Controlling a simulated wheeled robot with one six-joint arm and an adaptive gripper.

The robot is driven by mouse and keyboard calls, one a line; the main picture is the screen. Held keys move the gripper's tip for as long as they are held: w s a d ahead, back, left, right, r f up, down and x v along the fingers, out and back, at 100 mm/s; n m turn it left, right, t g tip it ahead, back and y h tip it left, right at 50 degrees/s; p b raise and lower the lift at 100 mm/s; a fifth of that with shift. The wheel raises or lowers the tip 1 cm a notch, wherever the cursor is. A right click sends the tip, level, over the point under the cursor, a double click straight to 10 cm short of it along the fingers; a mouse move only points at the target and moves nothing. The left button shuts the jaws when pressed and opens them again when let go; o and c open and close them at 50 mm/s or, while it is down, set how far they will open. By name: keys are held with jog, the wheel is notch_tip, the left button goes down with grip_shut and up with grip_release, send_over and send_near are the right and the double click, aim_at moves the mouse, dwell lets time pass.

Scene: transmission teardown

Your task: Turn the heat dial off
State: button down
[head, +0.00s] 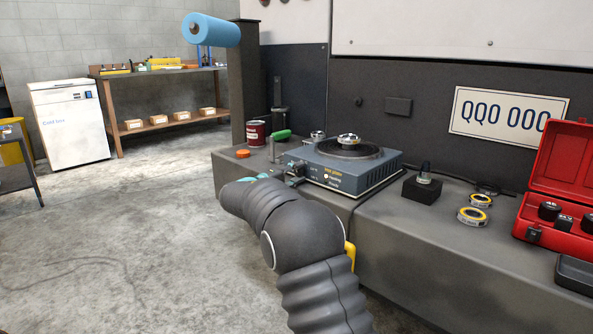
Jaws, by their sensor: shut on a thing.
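The blue-grey hot plate (342,177) stands on the dark bench, with a round black burner on top and a shiny metal ring part (348,140) on the burner. My arm reaches in from the bottom of the view. My gripper (294,176) is at the left end of the hot plate's front face, shut on the heat dial. The dial is hidden behind the gripper, so its setting cannot be read. Small white lettering shows on the front face to the right of the gripper.
On the bench (385,235), a red can (255,133), an orange disc (242,154) and a green-handled tool (281,135) stand left of the hot plate.

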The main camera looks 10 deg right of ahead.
jog(key=n+p, duration=0.2)
jog(key=n, duration=0.1)
jog(key=n+p, duration=0.1)
jog(key=shift+r+n, duration=0.25)
jog(key=shift+n, duration=0.05)
jog(key=n+p, duration=0.4)
jog(key=n, duration=0.1)
jog(key=shift+r+p, duration=0.1)
jog(key=shift+p, duration=0.2)
jog(key=n+p, duration=0.2)
jog(key=n, duration=0.2)
jog(key=shift+w+p, duration=0.1)
jog(key=shift+p, duration=0.25)
jog(key=shift+a+f+n+p, duration=0.15)
jog(key=shift+n+p, duration=0.1)
jog(key=shift+n, duration=0.85)
jog(key=shift+d+f+n+p, duration=0.1)
jog(key=shift+f+n+p, duration=0.1)
jog(key=shift+n, duration=0.9)
jog(key=c, duration=0.8)
grip_release()
jog(key=shift+a, duration=0.15)
